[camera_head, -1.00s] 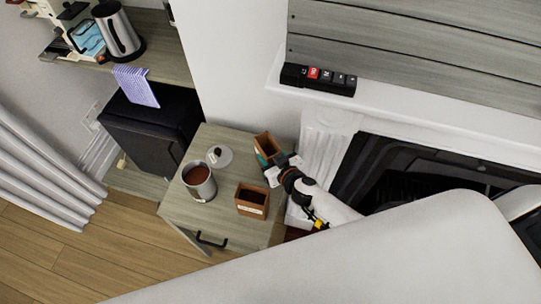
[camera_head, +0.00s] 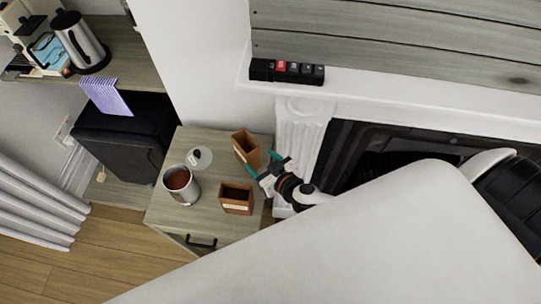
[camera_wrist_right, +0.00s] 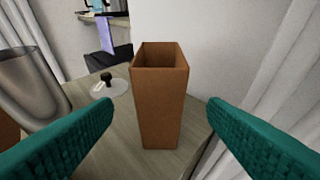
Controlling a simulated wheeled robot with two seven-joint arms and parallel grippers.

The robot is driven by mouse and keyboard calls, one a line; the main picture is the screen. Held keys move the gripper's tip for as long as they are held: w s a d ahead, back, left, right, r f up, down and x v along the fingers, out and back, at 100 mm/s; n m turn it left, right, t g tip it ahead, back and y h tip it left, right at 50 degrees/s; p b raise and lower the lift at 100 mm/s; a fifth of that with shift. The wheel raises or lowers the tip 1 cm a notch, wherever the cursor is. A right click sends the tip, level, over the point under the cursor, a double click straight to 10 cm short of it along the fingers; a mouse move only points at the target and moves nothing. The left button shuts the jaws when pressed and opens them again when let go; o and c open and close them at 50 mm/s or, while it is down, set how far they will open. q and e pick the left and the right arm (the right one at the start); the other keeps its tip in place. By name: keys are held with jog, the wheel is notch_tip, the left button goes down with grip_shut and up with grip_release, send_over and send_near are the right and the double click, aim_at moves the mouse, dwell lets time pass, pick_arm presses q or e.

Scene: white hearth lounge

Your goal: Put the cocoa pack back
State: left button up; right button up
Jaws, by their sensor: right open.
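A tall brown open-topped pack (camera_head: 246,149), which looks like the cocoa pack, stands upright at the back right of the small wooden cabinet top (camera_head: 222,222). It also shows in the right wrist view (camera_wrist_right: 160,105), with no label visible on that side. My right gripper (camera_head: 262,164) is open beside the pack. In the right wrist view the teal fingers (camera_wrist_right: 160,122) are spread on either side of the pack, with gaps between. A steel canister (camera_head: 182,190) holds brown contents; its round lid (camera_head: 199,158) lies behind it. My left gripper is not in view.
A lower brown box (camera_head: 237,198) with a pale label stands in front of the pack. The fireplace (camera_head: 375,150) is to the right, under a mantel with a dark block row (camera_head: 287,71). A kettle (camera_head: 80,43) stands on the far-left counter.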

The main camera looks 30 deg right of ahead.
jog(key=shift+v, duration=2.35)
jog(key=s+d+f+n+g, duration=0.15)
jog(key=s+f, duration=0.25)
jog(key=f, duration=0.6)
jog(key=s+d+f+m+g, duration=0.1)
jog(key=s+d+f+g, duration=0.25)
jog(key=f, duration=0.75)
jog(key=s+f+g+h, duration=0.1)
jog(key=s+f, duration=0.3)
jog(key=s, duration=0.4)
jog(key=s+f+g, duration=0.3)
jog(key=s+f, duration=0.2)
jog(key=s, duration=0.2)
jog(key=s+f+g+h, duration=0.1)
jog(key=s+f+g, duration=0.2)
jog(key=s, duration=0.5)
jog(key=shift+s+d+f+h, duration=0.35)
jog(key=shift+d+f, duration=0.1)
jog(key=shift+f, duration=0.35)
